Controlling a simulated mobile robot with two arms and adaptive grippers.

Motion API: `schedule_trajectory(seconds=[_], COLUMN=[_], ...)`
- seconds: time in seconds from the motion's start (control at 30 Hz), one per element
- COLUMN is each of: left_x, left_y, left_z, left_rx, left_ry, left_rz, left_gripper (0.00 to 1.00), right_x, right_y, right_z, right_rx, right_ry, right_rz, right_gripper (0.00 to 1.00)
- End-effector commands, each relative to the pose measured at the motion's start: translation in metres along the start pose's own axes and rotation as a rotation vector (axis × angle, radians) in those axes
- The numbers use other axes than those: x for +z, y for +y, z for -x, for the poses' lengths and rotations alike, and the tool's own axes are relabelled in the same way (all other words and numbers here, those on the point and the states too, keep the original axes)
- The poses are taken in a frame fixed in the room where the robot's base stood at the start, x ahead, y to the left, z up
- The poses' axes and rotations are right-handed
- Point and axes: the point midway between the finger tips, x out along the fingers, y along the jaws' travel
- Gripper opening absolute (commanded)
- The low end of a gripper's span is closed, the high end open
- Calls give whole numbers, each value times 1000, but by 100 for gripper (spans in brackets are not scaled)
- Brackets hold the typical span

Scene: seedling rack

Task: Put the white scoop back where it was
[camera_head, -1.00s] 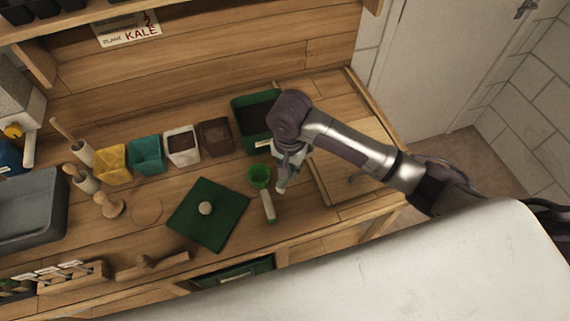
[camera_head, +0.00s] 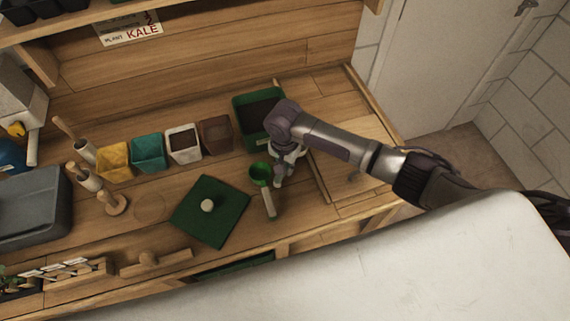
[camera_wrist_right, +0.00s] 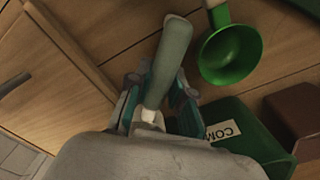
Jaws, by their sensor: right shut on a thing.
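My right gripper (camera_head: 279,178) is low over the right part of the bench, just right of the green scoop (camera_head: 260,174). In the right wrist view the gripper (camera_wrist_right: 158,98) is shut on the white scoop, whose pale grey-green handle (camera_wrist_right: 172,52) sticks out between the teal fingers. A small white part (camera_wrist_right: 150,116) shows at the base of the fingers; the rest of the scoop is hidden. The green scoop (camera_wrist_right: 230,55) shows beside it, apart from the fingers. I cannot tell whether the held scoop touches the bench. My left gripper is not in view.
A green compost bin (camera_head: 240,130) stands just behind the gripper. A row of pots, including a brown pot (camera_head: 215,134), runs left from it. A green mat (camera_head: 222,226) with a pale ball (camera_head: 207,205) lies to the left. Bare wood lies to the right.

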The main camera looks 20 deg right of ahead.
Motion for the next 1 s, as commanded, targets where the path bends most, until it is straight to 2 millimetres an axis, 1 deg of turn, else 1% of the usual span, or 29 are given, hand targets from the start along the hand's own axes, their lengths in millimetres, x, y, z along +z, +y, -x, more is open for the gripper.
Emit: schedule_trajectory(seconds=[0.3, 0.33, 0.47, 0.8, 0.93, 1.0], left_x=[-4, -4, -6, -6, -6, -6], left_y=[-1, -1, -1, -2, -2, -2], left_z=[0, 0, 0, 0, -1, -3], left_rx=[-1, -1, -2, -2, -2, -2], left_ry=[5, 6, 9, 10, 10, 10], left_rz=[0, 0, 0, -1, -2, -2], left_gripper=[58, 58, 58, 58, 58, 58], right_x=[0, 0, 0, 0, -1, -1], right_y=[0, 0, 0, 0, 0, -1], right_z=[-10, -10, -9, -7, 6, 18], right_rx=[0, 0, 0, 0, -1, -3], right_ry=[0, 0, 0, 1, 2, 1], right_rz=[-1, -1, -1, 0, 1, 0], right_gripper=[0, 24, 46, 46, 46, 46])
